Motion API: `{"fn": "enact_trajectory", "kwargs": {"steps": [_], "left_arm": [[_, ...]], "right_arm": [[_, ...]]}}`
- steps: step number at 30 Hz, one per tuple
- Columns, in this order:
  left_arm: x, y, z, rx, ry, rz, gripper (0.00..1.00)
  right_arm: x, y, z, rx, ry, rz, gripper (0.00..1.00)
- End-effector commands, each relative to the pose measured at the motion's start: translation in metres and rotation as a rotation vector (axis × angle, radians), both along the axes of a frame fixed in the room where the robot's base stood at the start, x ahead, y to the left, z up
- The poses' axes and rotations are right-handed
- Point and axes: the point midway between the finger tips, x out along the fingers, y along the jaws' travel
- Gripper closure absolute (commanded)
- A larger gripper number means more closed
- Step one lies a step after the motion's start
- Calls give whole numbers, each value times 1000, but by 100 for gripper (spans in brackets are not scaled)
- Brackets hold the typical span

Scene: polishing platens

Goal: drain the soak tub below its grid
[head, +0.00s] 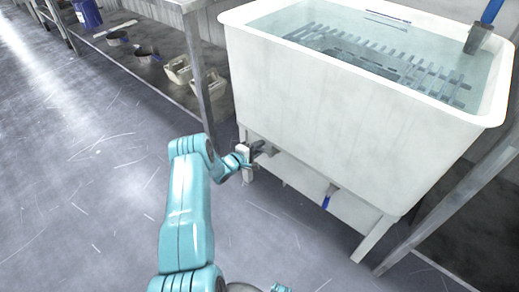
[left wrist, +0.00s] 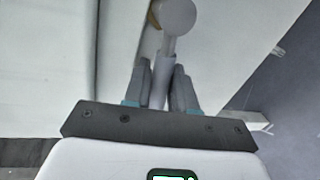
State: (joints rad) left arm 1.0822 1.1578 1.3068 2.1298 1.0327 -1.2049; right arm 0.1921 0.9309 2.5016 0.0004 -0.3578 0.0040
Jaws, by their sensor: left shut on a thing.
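The soak tub (head: 330,110) is a white basin on legs, filled with clear water (head: 290,22). A slatted grid (head: 345,50) lies under the water surface. My left gripper (head: 258,148) is low at the tub's left end, beneath its body. In the left wrist view my left gripper (left wrist: 160,85) is shut on a pale lever (left wrist: 170,45) with a round end. The lever is hidden by the fingers in the head view. A blue-handled fitting (head: 328,197) hangs under the tub, to the right of this gripper.
A blue-handled tool (head: 480,35) stands at the tub's right rim. A metal bench (head: 197,75) stands left of the tub, with pale containers (head: 180,72), dark bowls (head: 145,53) and a blue bucket (head: 88,12) beneath or beside it. The floor at left is clear.

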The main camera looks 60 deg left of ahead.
Motion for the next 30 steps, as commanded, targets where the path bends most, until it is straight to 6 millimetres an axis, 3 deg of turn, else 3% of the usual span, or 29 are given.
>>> {"fn": "enact_trajectory", "kwargs": {"steps": [20, 21, 23, 30], "left_arm": [[0, -1, 6, 67, 12, 2, 100], [1, -1, 6, 66, 12, 2, 71], [1, -1, 6, 66, 12, 2, 57], [1, 0, 8, 68, 8, 2, 57]], "right_arm": [[-1, 1, 3, 0, 1, 3, 57], [-1, 1, 3, 0, 1, 3, 57], [-1, 1, 3, 0, 1, 3, 57], [-1, 1, 3, 0, 1, 3, 57]]}}
